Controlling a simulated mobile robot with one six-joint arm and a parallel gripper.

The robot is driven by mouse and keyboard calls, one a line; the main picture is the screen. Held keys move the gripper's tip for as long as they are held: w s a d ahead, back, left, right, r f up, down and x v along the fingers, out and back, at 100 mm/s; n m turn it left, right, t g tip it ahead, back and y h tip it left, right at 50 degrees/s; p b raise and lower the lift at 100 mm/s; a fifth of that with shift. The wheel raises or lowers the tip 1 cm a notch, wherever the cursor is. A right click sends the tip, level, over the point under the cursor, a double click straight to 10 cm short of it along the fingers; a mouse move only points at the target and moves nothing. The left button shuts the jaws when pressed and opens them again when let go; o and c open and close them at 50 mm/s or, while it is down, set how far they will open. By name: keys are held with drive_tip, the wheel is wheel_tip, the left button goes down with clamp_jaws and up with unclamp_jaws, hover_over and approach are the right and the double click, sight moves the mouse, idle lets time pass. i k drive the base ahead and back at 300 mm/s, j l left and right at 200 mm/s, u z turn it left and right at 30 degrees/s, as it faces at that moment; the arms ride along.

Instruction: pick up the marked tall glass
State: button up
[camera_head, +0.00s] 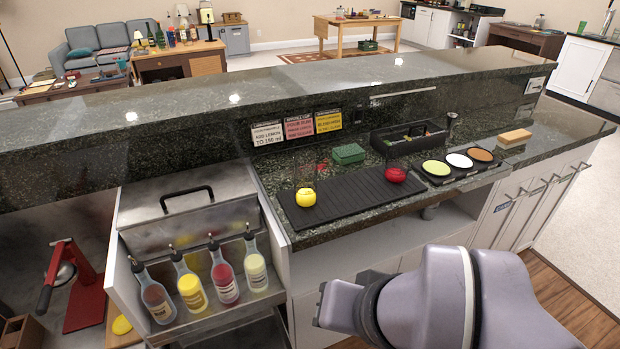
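I cannot clearly make out a marked tall glass. A small red mark (322,167) shows on the dark counter behind the black ribbed mat (345,200), with faint outlines near it that may be clear glass. A yellow round object (306,197) sits at the mat's left end and a red round one (396,175) at its right end. My lilac-grey arm comes in at the lower right, in front of the counter. Its end, where my gripper (338,304) seems to be, is low and apart from the mat; the fingers cannot be made out.
Several pour-spout bottles (223,279) stand in a rack at the left. A green box (348,153), a black caddy (408,140), a tray with three coloured discs (459,168) and a sponge (514,138) stand on the counter. A raised granite ledge (270,95) runs behind.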

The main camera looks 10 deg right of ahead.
sight(305, 161)
drive_tip(key=i+j+u, duration=0.15)
drive_tip(key=u, duration=0.25)
drive_tip(key=i+j+u, duration=0.15)
drive_tip(key=u, duration=0.25)
